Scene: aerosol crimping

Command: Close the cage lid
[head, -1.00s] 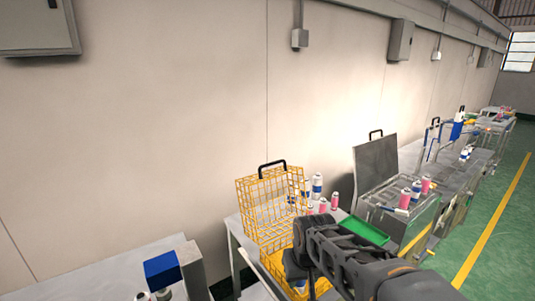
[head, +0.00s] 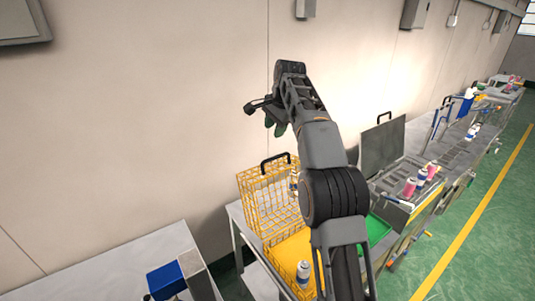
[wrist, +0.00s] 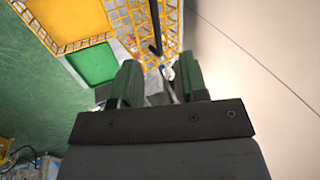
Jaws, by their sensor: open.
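The yellow wire cage (head: 268,240) stands on a grey table, with its lid (head: 262,203) raised upright at the back. A black handle (head: 276,161) sits on the lid's top edge; it also shows as a dark bar in the wrist view (wrist: 155,30). A white can with a dark band (head: 303,273) stands inside the cage. My gripper (head: 268,118) is raised above the lid and handle, apart from them. In the wrist view its green-padded fingers (wrist: 160,82) are spread and nothing is held between them. My arm hides part of the cage's right side.
A green tray (head: 378,230) lies right of the cage, partly behind my arm. Pink and blue cans (head: 410,187) stand by an upright grey panel (head: 383,148) farther right. A table with a blue block (head: 166,279) is at lower left. The wall is behind.

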